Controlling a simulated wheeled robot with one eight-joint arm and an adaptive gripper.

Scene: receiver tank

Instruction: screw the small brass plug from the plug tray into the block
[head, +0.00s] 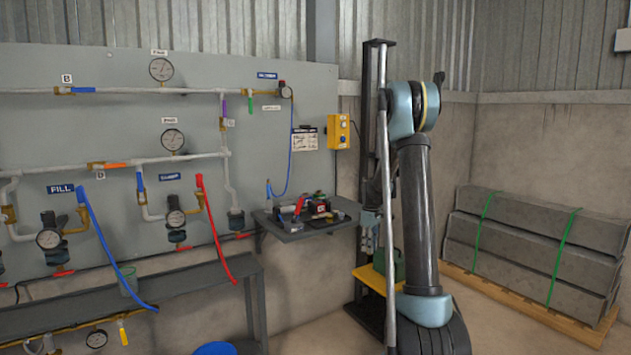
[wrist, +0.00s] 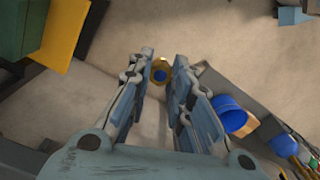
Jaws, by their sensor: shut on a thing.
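In the wrist view my gripper (wrist: 163,62) is shut on a small round brass plug (wrist: 160,72) with a blue centre, held between the fingertips. Pale floor shows behind it. In the head view my gripper (head: 368,242) hangs beside the black column, partly behind my arm; the plug cannot be made out there. A dark wall shelf (head: 292,236) to its left carries a cluster of small red, black and blue things, too small to tell apart. I cannot pick out the plug tray or the block with certainty.
A green box (head: 388,268) stands on a yellow plate (head: 370,279) low by the column; a blue bucket (head: 215,349) is on the floor. The gauge panel (head: 110,120) with pipes and hoses fills the left. Strapped grey slabs (head: 530,245) lie on a pallet at right.

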